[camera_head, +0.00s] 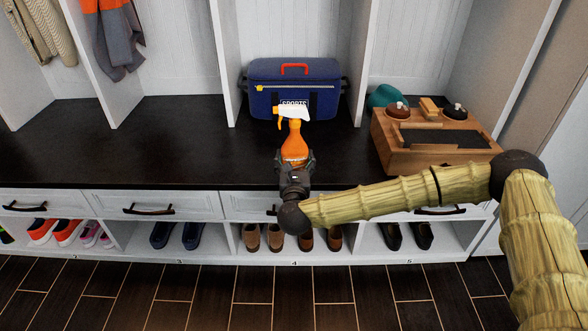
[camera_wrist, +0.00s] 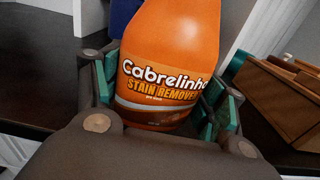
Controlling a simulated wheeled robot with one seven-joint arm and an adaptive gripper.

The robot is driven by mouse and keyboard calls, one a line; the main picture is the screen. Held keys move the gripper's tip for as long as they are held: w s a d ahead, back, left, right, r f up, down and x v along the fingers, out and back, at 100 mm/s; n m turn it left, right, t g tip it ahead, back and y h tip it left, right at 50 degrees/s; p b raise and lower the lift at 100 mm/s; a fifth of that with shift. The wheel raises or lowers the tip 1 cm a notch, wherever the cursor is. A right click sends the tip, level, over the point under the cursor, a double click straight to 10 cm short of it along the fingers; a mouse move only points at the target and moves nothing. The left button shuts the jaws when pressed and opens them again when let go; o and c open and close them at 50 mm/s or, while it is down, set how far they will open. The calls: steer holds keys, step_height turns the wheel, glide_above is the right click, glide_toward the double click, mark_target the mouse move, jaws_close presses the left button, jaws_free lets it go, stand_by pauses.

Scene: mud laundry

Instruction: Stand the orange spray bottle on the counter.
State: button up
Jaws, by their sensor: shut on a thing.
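The orange spray bottle (camera_head: 295,147) with a white and orange spray head is upright over the dark counter (camera_head: 190,140), in front of the blue bag. My gripper (camera_head: 296,161) is shut on the lower part of the bottle. In the wrist view the bottle (camera_wrist: 170,50) shows its "Cabrelinho Stain Remover" label, between the green-padded fingers of my gripper (camera_wrist: 160,110). The fingers and palm hide part of its base. I cannot tell whether the base touches the counter.
A blue sports bag (camera_head: 335,75) stands behind the bottle. A wooden shoe-care box (camera_head: 395,155) with brushes and tins sits to the right, with a teal item (camera_head: 380,97) behind it. The counter left of the bottle is clear. Shoes (camera_head: 270,237) fill cubbies below the drawers.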

steer(key=shift+w, duration=0.4)
steer(key=shift+w+f+b, duration=0.1)
steer(key=shift+f+b, duration=0.65)
steer(key=shift+f, duration=0.95)
steer(key=shift+f, duration=0.15)
steer(key=o, duration=1.5)
steer(key=shift+c, duration=0.2)
steer(key=shift+s, duration=0.2)
steer(key=s+p, duration=0.2)
steer(key=s, duration=0.9)
steer(key=shift+s, duration=0.35)
